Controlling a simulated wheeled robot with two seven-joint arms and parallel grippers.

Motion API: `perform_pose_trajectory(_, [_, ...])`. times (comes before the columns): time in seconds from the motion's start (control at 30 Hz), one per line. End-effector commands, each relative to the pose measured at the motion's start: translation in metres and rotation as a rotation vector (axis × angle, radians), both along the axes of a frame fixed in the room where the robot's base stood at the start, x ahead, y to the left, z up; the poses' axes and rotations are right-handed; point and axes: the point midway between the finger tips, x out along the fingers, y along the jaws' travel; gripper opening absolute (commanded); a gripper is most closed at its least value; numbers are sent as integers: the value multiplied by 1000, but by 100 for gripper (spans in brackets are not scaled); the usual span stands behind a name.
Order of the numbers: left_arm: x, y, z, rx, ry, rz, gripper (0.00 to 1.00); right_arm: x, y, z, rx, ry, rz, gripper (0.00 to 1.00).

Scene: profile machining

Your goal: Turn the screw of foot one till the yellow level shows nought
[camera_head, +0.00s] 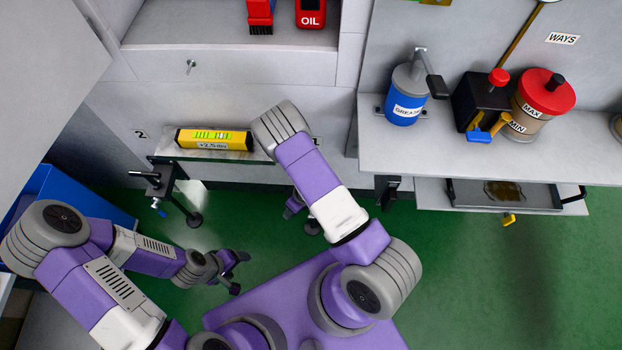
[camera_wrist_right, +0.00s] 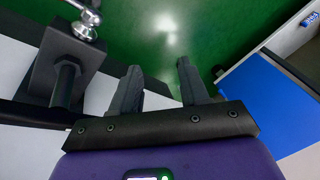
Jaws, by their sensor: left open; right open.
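The yellow level (camera_head: 213,139) lies on the machine's ledge; its printed reading looks like 2.5 div, its sign unclear. A black foot bracket with a screw (camera_head: 160,185) stands below the ledge's left end, near a label "2" (camera_head: 140,134). In the right wrist view, a black foot bracket (camera_wrist_right: 65,70) with a silver handle (camera_wrist_right: 85,27) is at the left, apart from my right gripper (camera_wrist_right: 158,85), which is open and empty. In the head view my right arm mostly hides that gripper. My left gripper (camera_head: 238,270) is open and empty above the floor.
A shelf (camera_head: 450,152) at the right carries a blue grease can (camera_head: 404,105), a black box and a red-lidded container (camera_head: 540,105). A drip tray (camera_head: 505,194) sits below. A blue bin (camera_head: 85,195) stands at the left. The green floor (camera_head: 480,280) at the right is clear.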

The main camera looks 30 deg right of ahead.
Motion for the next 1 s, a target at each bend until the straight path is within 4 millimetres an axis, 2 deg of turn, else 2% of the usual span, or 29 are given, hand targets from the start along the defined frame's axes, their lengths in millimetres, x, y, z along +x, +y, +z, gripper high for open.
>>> perform_pose_trajectory(0.17, [0, 0, 2, 0, -1, 0, 72, 22, -22, 7, -125, 71, 308, 45])
perform_pose_trajectory(0.3, [0, 0, 3, 0, -1, 0, 72, 41, -47, 27, -288, 165, 499, 45])
perform_pose_trajectory(0.5, [0, 0, 4, 0, -1, 0, 72, 67, -72, 64, -509, 260, 642, 45])
perform_pose_trajectory(0.63, [0, 0, 4, 0, -1, 0, 72, 75, -78, 77, -582, 287, 674, 45])
perform_pose_trajectory(0.77, [0, 0, 0, 0, -1, 0, 72, 76, -83, 74, -606, 296, 681, 45])
perform_pose_trajectory(1.0, [0, 0, -13, 0, -1, 0, 72, 68, -95, 38, -604, 297, 680, 45])
